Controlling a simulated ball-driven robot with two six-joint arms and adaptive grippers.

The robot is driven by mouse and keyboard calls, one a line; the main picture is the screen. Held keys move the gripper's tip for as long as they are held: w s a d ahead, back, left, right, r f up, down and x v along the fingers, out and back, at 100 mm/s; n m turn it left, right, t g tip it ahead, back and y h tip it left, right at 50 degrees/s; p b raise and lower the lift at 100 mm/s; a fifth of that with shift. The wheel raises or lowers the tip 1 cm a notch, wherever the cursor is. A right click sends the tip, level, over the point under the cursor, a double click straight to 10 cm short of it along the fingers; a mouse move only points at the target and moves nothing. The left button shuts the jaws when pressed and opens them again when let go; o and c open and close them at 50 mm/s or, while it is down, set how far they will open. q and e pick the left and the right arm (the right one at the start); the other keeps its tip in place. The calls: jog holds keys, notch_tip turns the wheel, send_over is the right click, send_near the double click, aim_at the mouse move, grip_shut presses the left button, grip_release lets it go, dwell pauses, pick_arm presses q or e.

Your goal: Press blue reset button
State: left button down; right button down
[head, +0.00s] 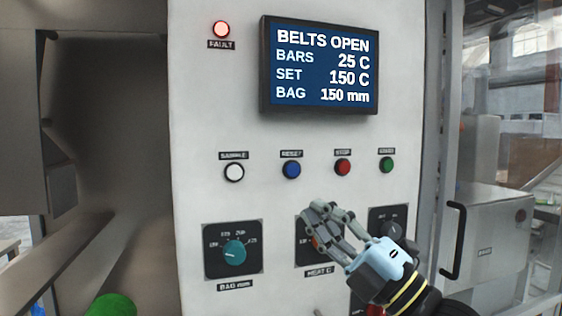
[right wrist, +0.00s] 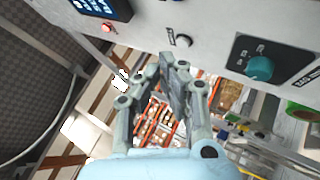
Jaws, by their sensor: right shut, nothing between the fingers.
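The blue reset button (head: 292,169) is on the white control panel (head: 300,135), under a small RESET label, between the white sample button (head: 234,172) and the red stop button (head: 342,167). My right gripper (head: 322,212) is shut and empty, in front of the panel below and right of the blue button. It partly covers the HEAT C dial (head: 320,243) and is apart from the blue button in the picture. In the right wrist view the shut fingers (right wrist: 172,64) point toward the panel; I cannot make out the blue button there. My left gripper is not in view.
A green button (head: 387,165) sits right of the red one. A teal BAG mm knob (head: 234,253) is at lower left. The display (head: 320,66) reads BELTS OPEN, and the fault lamp (head: 221,29) glows red. A black door handle (head: 455,240) stands out at right.

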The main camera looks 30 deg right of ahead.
aim_at(299, 178)
jog(key=shift+n+y, duration=0.6)
jog(key=r, duration=0.1)
jog(key=r+p, duration=0.2)
jog(key=r, duration=0.1)
jog(key=shift+s+a+r, duration=0.1)
jog(key=shift+s+a, duration=0.05)
jog(key=shift+a, duration=0.2)
jog(key=w+b, duration=0.3)
jog(key=w+d+b, duration=0.1)
jog(key=w+b, duration=0.1)
jog(key=b, duration=0.1)
jog(key=w+d+b, duration=0.1)
jog(key=w+b, duration=0.2)
jog(key=b, duration=0.1)
jog(key=shift+w, duration=0.3)
dwell(0.4)
